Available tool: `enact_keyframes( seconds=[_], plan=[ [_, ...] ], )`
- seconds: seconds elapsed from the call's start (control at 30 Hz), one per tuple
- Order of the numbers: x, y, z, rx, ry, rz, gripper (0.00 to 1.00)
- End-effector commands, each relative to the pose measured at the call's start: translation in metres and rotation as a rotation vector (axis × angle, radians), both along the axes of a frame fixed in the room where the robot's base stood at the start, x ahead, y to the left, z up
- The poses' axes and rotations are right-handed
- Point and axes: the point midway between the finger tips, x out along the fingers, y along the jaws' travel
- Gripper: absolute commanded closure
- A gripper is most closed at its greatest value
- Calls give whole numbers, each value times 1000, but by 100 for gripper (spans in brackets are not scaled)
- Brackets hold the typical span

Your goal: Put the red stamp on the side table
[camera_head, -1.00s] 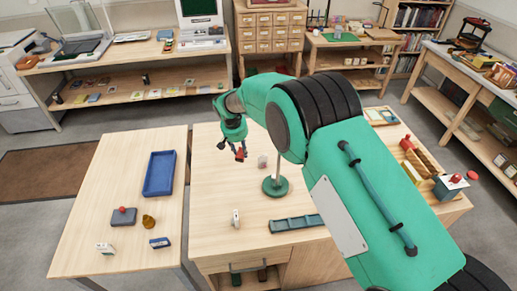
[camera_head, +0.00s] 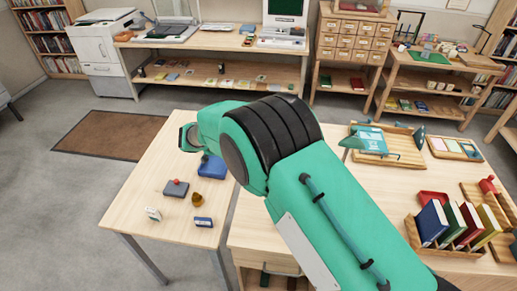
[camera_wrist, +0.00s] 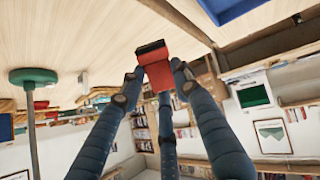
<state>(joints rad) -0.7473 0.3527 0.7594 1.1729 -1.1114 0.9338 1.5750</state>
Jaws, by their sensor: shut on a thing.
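The red stamp (camera_wrist: 155,73), a red block with a dark end, is pinched between the fingertips of my gripper (camera_wrist: 153,78) in the wrist view. In the head view the stamp is hidden, and my wrist hangs over the far part of the side table on the left. The pale wooden side table (camera_head: 135,207) bears a blue tray (camera_head: 212,169), partly hidden by my arm. A grey block with a red knob (camera_head: 176,187), a small brown object (camera_head: 196,199), a white item (camera_head: 152,213) and a blue box (camera_head: 203,222) stand nearer its front.
A green-based stand (camera_wrist: 33,77) shows in the wrist view.

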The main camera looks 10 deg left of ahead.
Motion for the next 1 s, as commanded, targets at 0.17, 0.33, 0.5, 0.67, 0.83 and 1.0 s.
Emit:
enact_keyframes(
  seconds=[0.17,0.33,0.5,0.67,0.83,1.0],
  plan=[
    [-14,54,0,-44,-87,18,99],
    [-31,104,3,-81,-167,43,99],
    [-53,157,7,-113,-246,81,99],
    [-79,209,11,-138,-321,131,99],
    [-112,263,15,-155,-396,194,99],
    [-149,314,19,-161,-465,267,99]
  ],
)
